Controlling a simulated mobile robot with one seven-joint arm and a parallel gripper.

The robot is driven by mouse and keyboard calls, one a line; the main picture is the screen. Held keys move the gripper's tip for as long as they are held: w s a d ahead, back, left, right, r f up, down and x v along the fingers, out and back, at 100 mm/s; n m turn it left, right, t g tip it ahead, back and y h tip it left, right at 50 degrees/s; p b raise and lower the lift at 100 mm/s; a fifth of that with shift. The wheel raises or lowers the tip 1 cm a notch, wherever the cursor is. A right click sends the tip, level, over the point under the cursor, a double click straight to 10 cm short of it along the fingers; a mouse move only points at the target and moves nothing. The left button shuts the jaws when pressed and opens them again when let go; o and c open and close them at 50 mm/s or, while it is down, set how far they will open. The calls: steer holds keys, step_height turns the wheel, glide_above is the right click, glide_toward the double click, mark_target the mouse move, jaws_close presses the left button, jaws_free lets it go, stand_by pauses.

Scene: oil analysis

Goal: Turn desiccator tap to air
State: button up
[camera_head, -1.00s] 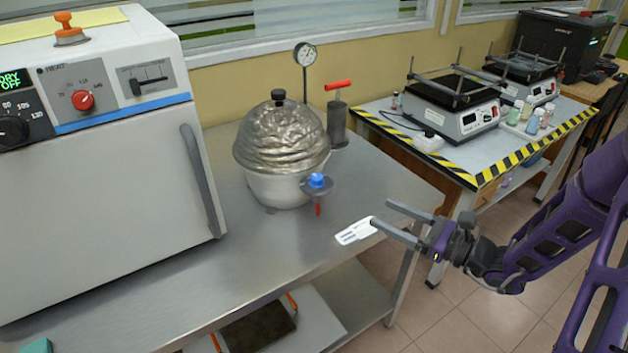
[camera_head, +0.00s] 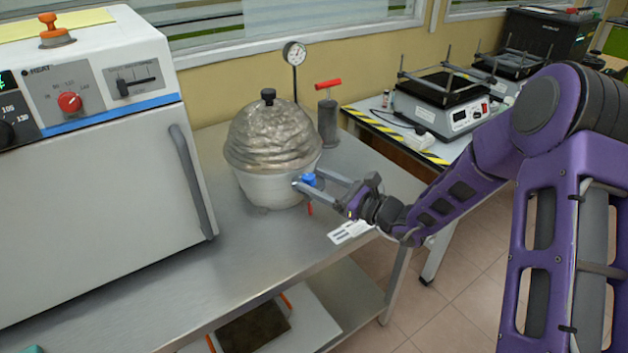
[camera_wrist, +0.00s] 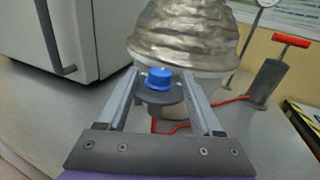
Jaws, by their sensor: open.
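The desiccator (camera_head: 270,150) is a pale bowl with a crumpled silvery cover and a dark top knob, standing on the steel bench. Its tap (camera_head: 309,179) has a blue knob on the bowl's front right side. My gripper (camera_head: 308,182) is open, with its two fingers reaching to either side of the tap. In the wrist view the blue tap knob (camera_wrist: 159,78) sits on a dark round flange between the fingers. I cannot tell whether either finger touches it. A red tube (camera_wrist: 180,127) shows below the tap. The desiccator (camera_wrist: 185,35) is just beyond.
A large white oven (camera_head: 100,150) stands at the left. A dial gauge (camera_head: 294,54) and a red-handled pump (camera_head: 327,112) stand behind the desiccator. A white label card (camera_head: 350,232) is at the bench's front edge. The bench before the desiccator is clear.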

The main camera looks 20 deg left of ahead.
steer(key=shift+w+a, duration=0.2)
steer(key=shift+a, duration=0.3)
jaws_close()
